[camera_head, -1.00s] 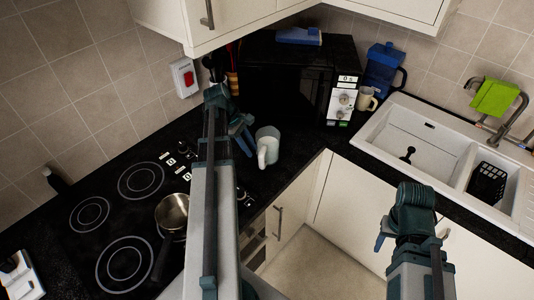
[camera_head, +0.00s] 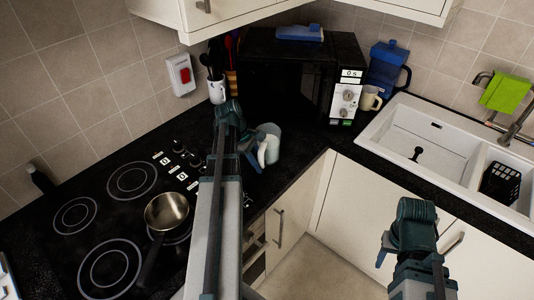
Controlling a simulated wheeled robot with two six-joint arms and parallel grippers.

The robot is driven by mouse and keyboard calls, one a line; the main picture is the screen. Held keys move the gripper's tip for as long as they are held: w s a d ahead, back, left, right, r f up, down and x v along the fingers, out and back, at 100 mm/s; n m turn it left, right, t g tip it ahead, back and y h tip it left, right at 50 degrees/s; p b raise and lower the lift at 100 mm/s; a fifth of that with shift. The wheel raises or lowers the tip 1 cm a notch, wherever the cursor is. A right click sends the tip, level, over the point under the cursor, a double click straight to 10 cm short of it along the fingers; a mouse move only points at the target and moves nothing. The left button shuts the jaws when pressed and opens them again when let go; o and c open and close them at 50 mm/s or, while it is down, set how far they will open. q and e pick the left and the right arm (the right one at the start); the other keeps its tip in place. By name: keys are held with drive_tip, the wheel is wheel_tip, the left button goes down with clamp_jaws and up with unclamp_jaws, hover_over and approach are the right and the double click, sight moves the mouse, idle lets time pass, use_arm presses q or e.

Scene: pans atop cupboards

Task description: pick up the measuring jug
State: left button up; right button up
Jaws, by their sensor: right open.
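The pale, translucent measuring jug (camera_head: 272,143) stands on the black worktop in front of the microwave, its white handle toward the left and front. My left gripper (camera_head: 254,152) is at the jug's left side, close to the handle. Its blue fingers partly overlap the jug in the picture, and I cannot tell whether they touch it or how wide they stand. My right gripper (camera_head: 381,250) is open and empty, low in front of the cream cupboards, well away from the jug.
A pan (camera_head: 167,211) sits on the hob at the left. The black microwave (camera_head: 290,80) stands behind the jug, with a cream mug (camera_head: 369,98) and a blue pitcher (camera_head: 387,66) to its right. A utensil pot (camera_head: 217,90) stands at the back left. The white sink (camera_head: 400,125) is at the right.

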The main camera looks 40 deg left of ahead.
use_arm(q)
drive_tip(key=shift+b+x, duration=0.5)
drive_tip(key=shift+x, duration=0.55)
drive_tip(key=shift+r, duration=0.1)
drive_tip(key=shift+c, duration=0.3)
clamp_jaws()
